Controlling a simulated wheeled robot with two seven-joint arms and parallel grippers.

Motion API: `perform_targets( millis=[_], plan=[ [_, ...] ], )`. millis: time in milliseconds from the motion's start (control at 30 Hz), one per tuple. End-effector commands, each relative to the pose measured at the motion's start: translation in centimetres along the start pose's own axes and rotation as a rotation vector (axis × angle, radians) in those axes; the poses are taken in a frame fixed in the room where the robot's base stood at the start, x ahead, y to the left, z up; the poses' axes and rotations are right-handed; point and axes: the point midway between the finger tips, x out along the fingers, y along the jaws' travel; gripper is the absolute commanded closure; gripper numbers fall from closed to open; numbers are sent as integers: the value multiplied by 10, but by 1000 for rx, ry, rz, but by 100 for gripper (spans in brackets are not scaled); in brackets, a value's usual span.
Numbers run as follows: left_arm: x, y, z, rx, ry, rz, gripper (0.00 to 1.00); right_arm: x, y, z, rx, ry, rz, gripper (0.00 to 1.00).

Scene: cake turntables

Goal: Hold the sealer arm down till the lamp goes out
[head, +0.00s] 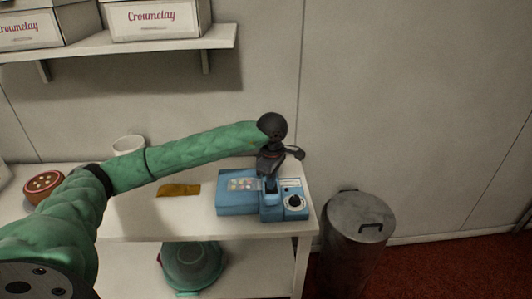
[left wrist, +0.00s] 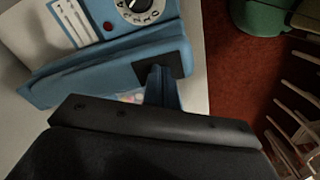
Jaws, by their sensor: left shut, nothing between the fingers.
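The blue sealer (head: 237,204) sits on the right end of the white table. Pale bags or sweets show on its left part, and a dial (head: 294,201) is on its right part. My left gripper (head: 270,178) points down over the middle of the sealer, its tips at or just above a blue upright part. It is shut and empty. In the left wrist view the sealer (left wrist: 100,65) shows its dial, a label and a small red round spot (left wrist: 108,26), perhaps the lamp; I cannot tell if it is lit. Contact with the arm is unclear. My right gripper is out of view.
A yellow-brown cloth (head: 179,190), a white bowl (head: 128,145) and a red-brown round dish (head: 43,183) are on the table to the left. A grey bin (head: 355,240) stands right of the table. A shelf (head: 130,43) with boxes hangs above.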

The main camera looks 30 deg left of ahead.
Motion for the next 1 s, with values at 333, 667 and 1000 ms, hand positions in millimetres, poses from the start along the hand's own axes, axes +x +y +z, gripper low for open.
perform_targets(
  millis=[333, 667, 1000],
  plan=[
    [-30, 0, 0, 0, 1, 1, 100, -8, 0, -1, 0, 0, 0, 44],
    [-57, 0, 0, -1, 1, 1, 100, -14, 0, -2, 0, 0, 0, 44],
    [-84, 0, 0, 0, 1, 1, 100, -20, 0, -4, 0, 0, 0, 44]
  ],
)
